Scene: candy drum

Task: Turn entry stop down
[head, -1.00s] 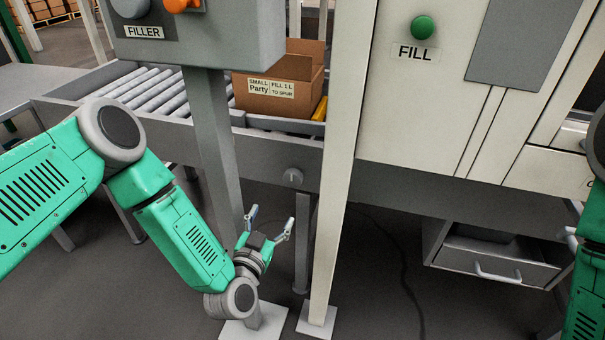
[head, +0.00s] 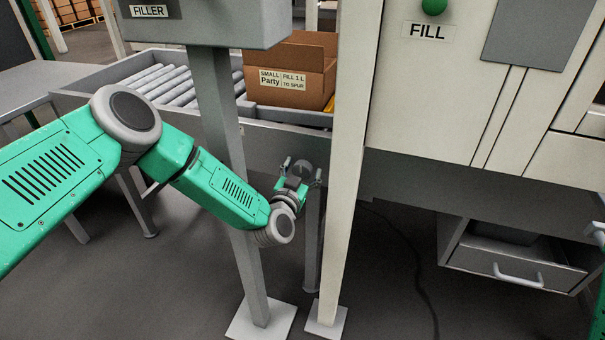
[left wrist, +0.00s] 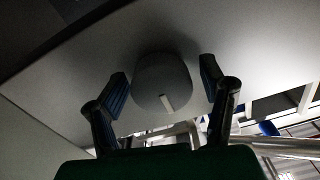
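A round grey knob (left wrist: 160,78) with a pale pointer mark is on the grey side rail of the conveyor. In the left wrist view it sits between the two blue-padded fingers of my open left gripper (left wrist: 163,80), with a gap on each side. The pointer mark lies toward the lower part of the knob, slightly right. In the head view my left gripper (head: 303,170) is at the rail, between the grey post and the white post, and largely covers the knob. A bit of my right arm's end (head: 598,229) shows at the right edge; its fingers cannot be made out.
A grey post (head: 228,150) and a white post (head: 350,170) stand close on either side of my left gripper. A drawer (head: 510,268) is at lower right.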

